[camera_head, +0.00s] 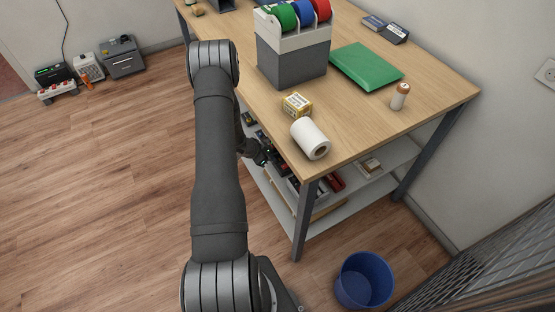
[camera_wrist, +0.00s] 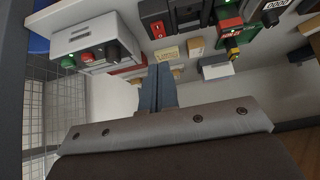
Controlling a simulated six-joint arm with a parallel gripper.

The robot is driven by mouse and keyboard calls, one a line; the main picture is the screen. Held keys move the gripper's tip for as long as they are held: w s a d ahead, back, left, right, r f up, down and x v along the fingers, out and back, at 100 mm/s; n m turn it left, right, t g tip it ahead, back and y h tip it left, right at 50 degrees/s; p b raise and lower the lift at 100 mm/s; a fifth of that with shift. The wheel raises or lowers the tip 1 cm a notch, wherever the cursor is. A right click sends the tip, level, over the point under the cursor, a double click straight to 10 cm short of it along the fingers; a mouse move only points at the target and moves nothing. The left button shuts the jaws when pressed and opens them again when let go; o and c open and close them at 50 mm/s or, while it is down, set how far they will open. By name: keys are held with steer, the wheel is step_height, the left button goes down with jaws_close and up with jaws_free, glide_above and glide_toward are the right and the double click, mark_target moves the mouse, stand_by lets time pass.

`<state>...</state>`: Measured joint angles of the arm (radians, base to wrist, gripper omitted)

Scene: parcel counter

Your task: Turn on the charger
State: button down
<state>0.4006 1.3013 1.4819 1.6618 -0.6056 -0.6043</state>
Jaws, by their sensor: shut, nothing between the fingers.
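My gripper (camera_head: 262,157) is at the open side of the shelf under the counter. In the wrist view its fingers (camera_wrist: 159,68) are together with nothing between them. Beyond the fingertips is a dark device with a red rocker switch (camera_wrist: 157,29), apart from them. To the right is a green and black device (camera_wrist: 230,32). I cannot tell which device is the charger, or how the red switch is set.
A blue bin (camera_head: 364,280) stands by the front leg. Several devices, including a grey box (camera_head: 122,57), stand by the far wall.

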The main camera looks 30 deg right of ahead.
steer(key=shift+a+r, duration=0.7)
steer(key=shift+a, duration=0.2)
steer(key=shift+a+r, duration=0.7)
steer(key=shift+a, duration=0.2)
steer(key=d+f, duration=0.2)
steer(key=d, duration=0.1)
steer(key=d+f, duration=0.2)
steer(key=d, duration=0.1)
steer(key=d+f, duration=0.3)
steer(key=v, duration=0.4)
steer(key=shift+d+f, duration=0.15)
